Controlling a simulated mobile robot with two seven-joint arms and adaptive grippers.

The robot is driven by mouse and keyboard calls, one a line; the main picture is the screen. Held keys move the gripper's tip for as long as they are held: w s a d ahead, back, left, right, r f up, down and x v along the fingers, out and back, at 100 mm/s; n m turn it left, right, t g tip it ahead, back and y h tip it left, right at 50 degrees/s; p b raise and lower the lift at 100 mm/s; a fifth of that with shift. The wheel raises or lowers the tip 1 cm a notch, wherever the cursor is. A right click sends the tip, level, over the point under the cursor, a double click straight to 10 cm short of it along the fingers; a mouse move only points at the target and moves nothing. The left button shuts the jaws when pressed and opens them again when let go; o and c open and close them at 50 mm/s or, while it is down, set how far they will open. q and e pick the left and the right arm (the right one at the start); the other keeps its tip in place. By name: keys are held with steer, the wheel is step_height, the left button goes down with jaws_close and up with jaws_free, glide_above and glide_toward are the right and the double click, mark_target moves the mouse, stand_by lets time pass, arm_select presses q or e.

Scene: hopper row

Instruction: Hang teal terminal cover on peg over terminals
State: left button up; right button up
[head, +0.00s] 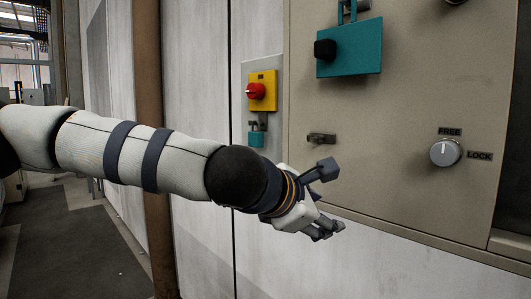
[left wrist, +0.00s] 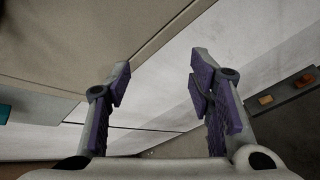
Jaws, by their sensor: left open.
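A teal plate (head: 362,52), which looks like the terminal cover, is upright against the beige panel, with a black knob at its left and a teal loop (head: 350,12) at its top edge. I cannot tell what holds it, and anything behind it is hidden. A small dark peg-like fitting (head: 321,138) sticks out of the panel below it. My left gripper (head: 331,198) is open and empty, below this fitting and well apart from the cover. In the left wrist view its fingers (left wrist: 160,75) are spread with nothing between them. My right gripper is not in view.
The beige panel (head: 400,115) carries a grey FREE/LOCK knob (head: 445,152). A yellow plate (head: 263,90) with a red switch and a small teal padlock (head: 256,138) are left of it. A teal edge (left wrist: 4,113) shows in the left wrist view. Open floor lies left.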

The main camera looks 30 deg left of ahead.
arm_select(q)
step_height(320, 180, up, 14)
steer(key=s+a+n+t+h, duration=0.1)
steer(key=s+a+n+t, duration=0.1)
steer(key=n, duration=0.2)
steer(key=n+t+h, duration=0.2)
steer(key=n+t, duration=0.1)
steer(key=n, duration=0.1)
glide_toward(320, 42)
steer(key=x, duration=0.5)
steer(key=b+x, duration=0.1)
steer(key=x, duration=0.4)
steer(key=shift+w+f, duration=0.15)
steer(key=shift+f, duration=0.1)
steer(key=shift+r, duration=0.15)
steer(key=shift+r, duration=0.1)
jaws_close()
